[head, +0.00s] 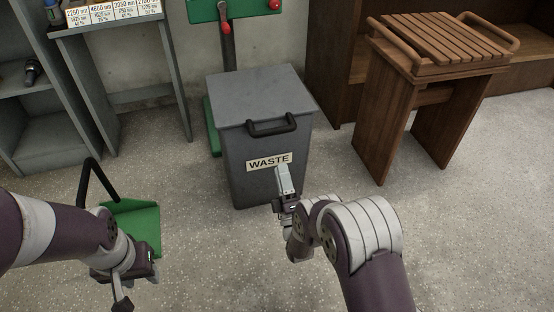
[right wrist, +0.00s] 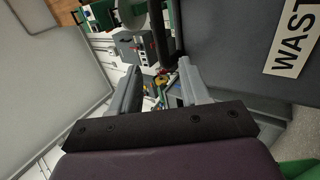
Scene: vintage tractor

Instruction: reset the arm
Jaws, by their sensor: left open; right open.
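My right gripper (head: 283,180) is raised in front of the grey waste bin (head: 240,165), near its "WASTE" label. In the right wrist view its two grey fingers stand apart with nothing between them, and the gripper (right wrist: 160,85) is open. The bin's side (right wrist: 240,45) and label fill the upper right of that view. My left gripper (head: 138,290) is low at the lower left of the head view, open, with its fingertips partly hidden. It is close to a green dustpan-like object (head: 145,222) with a black handle; I cannot tell whether they touch.
The bin's lid (head: 262,95) is closed. A wooden slatted tray (head: 445,40) sits on a wooden stand (head: 385,120) at the right. Grey shelving (head: 50,135) stands at the left, and a green stand (head: 212,125) behind the bin. Speckled floor (head: 470,240) is clear at the lower right.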

